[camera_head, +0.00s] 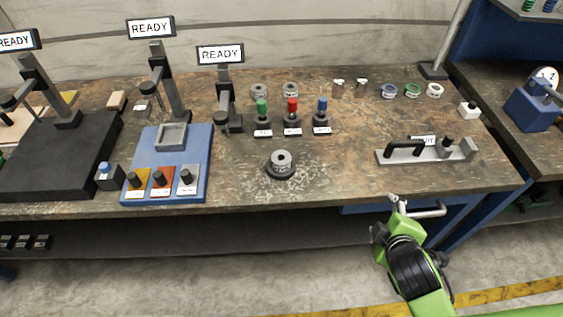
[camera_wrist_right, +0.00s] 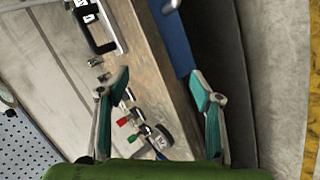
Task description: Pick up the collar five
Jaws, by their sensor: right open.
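Several grey metal collars are on the bench. One collar (camera_head: 281,158) sits on a round black base at the front middle. Two more, a left collar (camera_head: 259,91) and a right collar (camera_head: 290,90), stand at the back behind the coloured knobs. Their markings are too small to read, so I cannot tell which is collar five. My right gripper (camera_head: 399,205) is at the bench's front edge, right of the collars and apart from them. In the wrist view, the right gripper (camera_wrist_right: 158,90) is open and empty, with the bench beyond its fingers. My left gripper is out of view.
Green, red and blue knobs (camera_head: 292,105) stand behind the front collar. A blue fixture (camera_head: 203,150) is to its left. A metal plate with a black handle (camera_head: 405,147) lies to the right. Coloured rings (camera_head: 412,91) are at the back right. The bench front around the collar is clear.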

